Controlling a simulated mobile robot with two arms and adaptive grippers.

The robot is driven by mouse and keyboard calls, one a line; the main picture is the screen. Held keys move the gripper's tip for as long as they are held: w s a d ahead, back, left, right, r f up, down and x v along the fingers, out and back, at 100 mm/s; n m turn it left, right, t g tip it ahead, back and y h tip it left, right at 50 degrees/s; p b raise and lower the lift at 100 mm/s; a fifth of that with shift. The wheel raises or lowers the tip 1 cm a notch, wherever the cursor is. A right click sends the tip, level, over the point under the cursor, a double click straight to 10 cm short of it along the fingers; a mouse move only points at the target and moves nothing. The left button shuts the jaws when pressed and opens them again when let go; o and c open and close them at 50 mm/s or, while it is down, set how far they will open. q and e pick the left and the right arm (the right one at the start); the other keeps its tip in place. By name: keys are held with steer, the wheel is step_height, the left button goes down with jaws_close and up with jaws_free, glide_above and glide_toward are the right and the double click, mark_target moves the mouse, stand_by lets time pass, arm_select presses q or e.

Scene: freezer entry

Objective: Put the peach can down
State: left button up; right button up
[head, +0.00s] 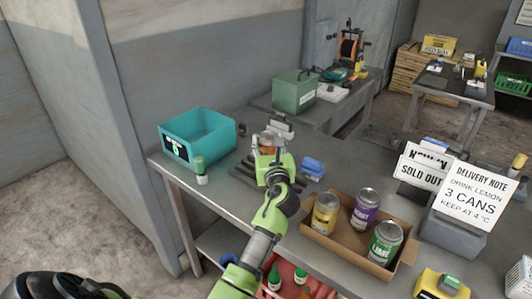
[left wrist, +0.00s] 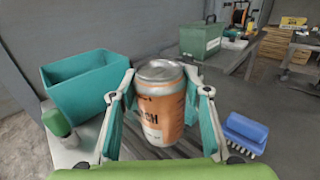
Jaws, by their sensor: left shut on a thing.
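The peach can (left wrist: 160,108) is orange with a silver top and stands upright between the fingers of my left gripper (left wrist: 158,115) in the left wrist view. The gripper is shut on it. In the head view my left gripper (head: 272,165) is over the grey table (head: 222,192), and the can (head: 267,143) is mostly hidden behind it. I cannot tell whether the can's base touches the dark slatted rack (head: 243,170) below. My right gripper does not show.
A teal bin (head: 198,138) and a green-capped bottle (head: 201,172) stand left of the can. A blue brush (head: 313,167) lies to its right. A cardboard box (head: 345,240) with yellow, purple and green cans stands nearer right. A delivery note (head: 467,208) stands beyond it.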

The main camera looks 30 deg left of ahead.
mark_target(266, 153)
arm_select(q)
steer(key=shift+w+a+f, duration=0.25)
steer(key=shift+a+f, duration=0.1)
steer(key=shift+f, duration=0.1)
steer(key=shift+w+a+f+b, duration=0.1)
steer(key=shift+a+f+b, duration=0.05)
steer(key=shift+f, duration=0.8)
steer(key=shift+w+a+f+b, duration=0.1)
steer(key=shift+a+f+b, duration=0.05)
steer(key=shift+f, duration=0.75)
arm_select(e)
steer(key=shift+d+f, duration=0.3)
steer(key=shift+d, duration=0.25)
arm_select(q)
steer(key=shift+s+f, duration=0.1)
steer(key=shift+f, duration=0.05)
steer(key=o, duration=1.4)
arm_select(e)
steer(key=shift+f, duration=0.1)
